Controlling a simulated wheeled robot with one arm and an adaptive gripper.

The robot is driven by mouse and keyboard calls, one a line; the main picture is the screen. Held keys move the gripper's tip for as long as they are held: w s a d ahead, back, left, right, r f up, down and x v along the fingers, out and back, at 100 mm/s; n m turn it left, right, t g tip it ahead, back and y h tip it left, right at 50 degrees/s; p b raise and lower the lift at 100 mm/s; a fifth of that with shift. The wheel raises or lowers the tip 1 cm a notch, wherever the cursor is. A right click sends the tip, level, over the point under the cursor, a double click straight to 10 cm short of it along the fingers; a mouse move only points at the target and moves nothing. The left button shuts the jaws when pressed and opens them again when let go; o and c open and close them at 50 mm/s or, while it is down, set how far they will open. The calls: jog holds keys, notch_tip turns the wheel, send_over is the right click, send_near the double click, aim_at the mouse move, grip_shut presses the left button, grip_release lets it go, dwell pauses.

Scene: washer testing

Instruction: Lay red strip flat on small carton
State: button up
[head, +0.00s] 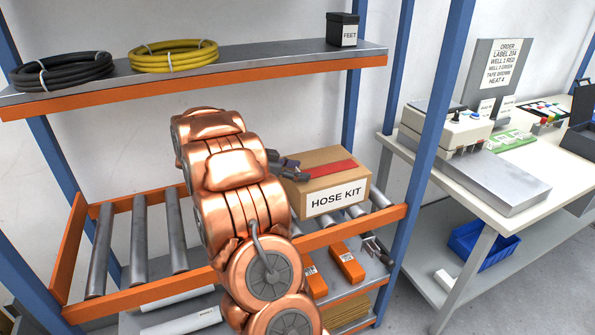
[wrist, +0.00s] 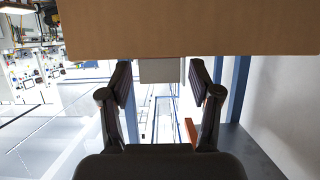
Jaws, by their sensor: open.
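The small brown carton (head: 325,159), labelled HOSE KIT, sits on the roller shelf. The red strip (head: 334,168) lies across its top and looks flat there; its left end is close to my gripper. My gripper (head: 290,171) is at the carton's left side, partly hidden by my copper-coloured arm. In the wrist view my gripper (wrist: 160,76) is open, with both fingers apart. A brown carton face (wrist: 190,28) fills the top of that view, just beyond the fingertips. A small grey patch shows between the fingers. The strip cannot be made out in the wrist view.
Above is a shelf with a black hose coil (head: 62,70), a yellow hose coil (head: 173,56) and a black FEET box (head: 342,30). A blue rack post (head: 433,120) stands right of the carton. Orange items (head: 347,264) lie below. Bare rollers (head: 138,240) are at left.

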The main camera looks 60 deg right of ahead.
jog(key=b+v, duration=0.2)
jog(key=v, duration=1)
jog(key=shift+b, duration=0.4)
jog(key=shift+r, duration=0.1)
jog(key=s+a+f+n+t+y, duration=0.2)
jog(key=s+a+n, duration=0.6)
jog(key=a, duration=0.5)
jog(key=s+a+f+n+t+y, duration=0.1)
jog(key=s+a+f+n+y, duration=0.2)
jog(key=a, duration=1)
jog(key=s+a+f+n+t+y, duration=0.2)
jog(key=s+a+n+y, duration=0.4)
jog(key=s+a+n, duration=0.7)
jog(key=shift+s+f+n+t, duration=0.15)
jog(key=shift+s+n+t, duration=0.15)
jog(key=shift+s, duration=0.45)
notch_tip(320, 180, up, 8)
jog(key=p, duration=0.8)
jog(key=shift+r, duration=0.25)
